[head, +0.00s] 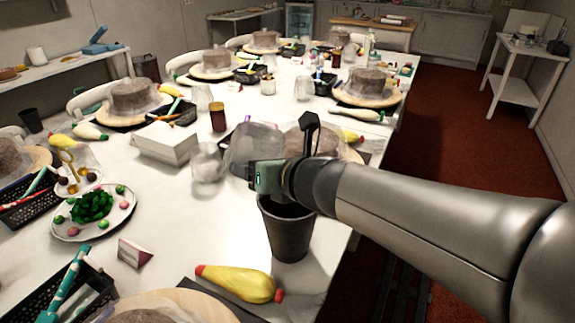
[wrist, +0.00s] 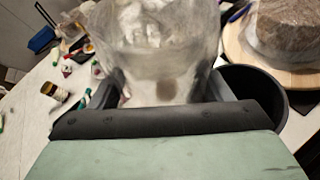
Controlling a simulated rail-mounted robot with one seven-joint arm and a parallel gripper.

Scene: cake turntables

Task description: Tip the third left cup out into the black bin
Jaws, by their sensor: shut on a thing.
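My gripper (head: 258,170) is shut on a clear cup (head: 250,147). The cup also shows in the wrist view (wrist: 165,50), between the two dark fingers, with whitish, crumpled-looking shapes in or behind it. Its exact tilt is hard to tell. The black bin (head: 290,235) stands on the white table near its right edge, open at the top, just below my gripper in the head view. Part of the bin's rim and dark inside show right of the fingers in the wrist view (wrist: 262,95). My gripper and wrist cover part of the bin's mouth.
Another clear cup (head: 207,163) stands left of the held cup. A cake (head: 305,138) on a board is behind my gripper. A yellow piping bag (head: 240,284) lies in front of the bin. A white box (head: 165,143) and a plate of green sweets (head: 70,228) are left.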

